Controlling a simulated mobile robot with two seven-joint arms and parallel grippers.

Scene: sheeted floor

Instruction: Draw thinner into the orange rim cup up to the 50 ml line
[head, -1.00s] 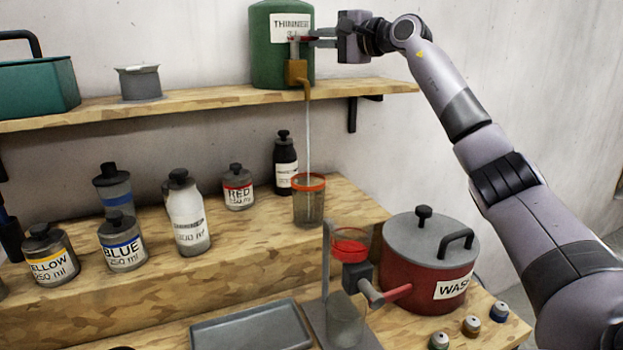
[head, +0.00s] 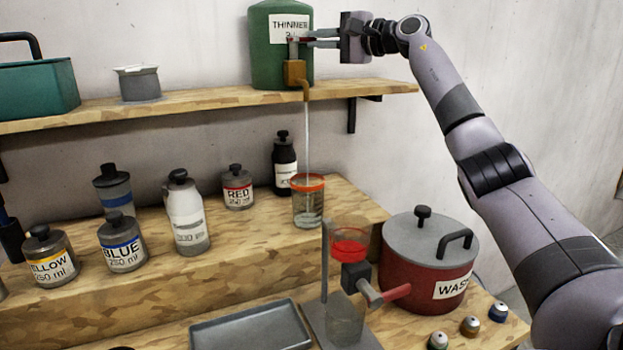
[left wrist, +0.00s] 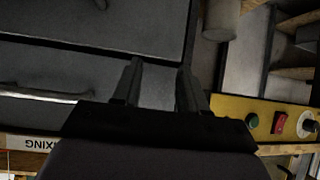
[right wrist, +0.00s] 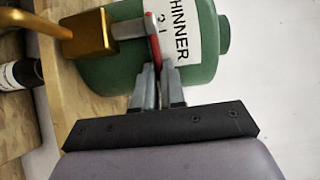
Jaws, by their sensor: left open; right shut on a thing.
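The green thinner drum (head: 268,62) stands on the upper shelf with a brass tap (head: 296,72) at its front. A thin stream falls from the tap's spout into the orange rim cup (head: 308,208) on the bench step below. The clear cup is upright and holds some pale liquid low down; its line marks are too small to read. My right gripper (head: 302,41) is shut on the tap's red lever; the right wrist view also shows the lever (right wrist: 155,42) between the fingers. My left gripper (left wrist: 158,85) is open and empty, away from the cup, in front of dark drawers.
Several labelled bottles, including blue (head: 122,246) and red (head: 237,190), stand left of the cup. A stand with a red-filled funnel (head: 349,250) and a red wash pot (head: 425,275) are in front. A grey tray (head: 250,328) lies at the front.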

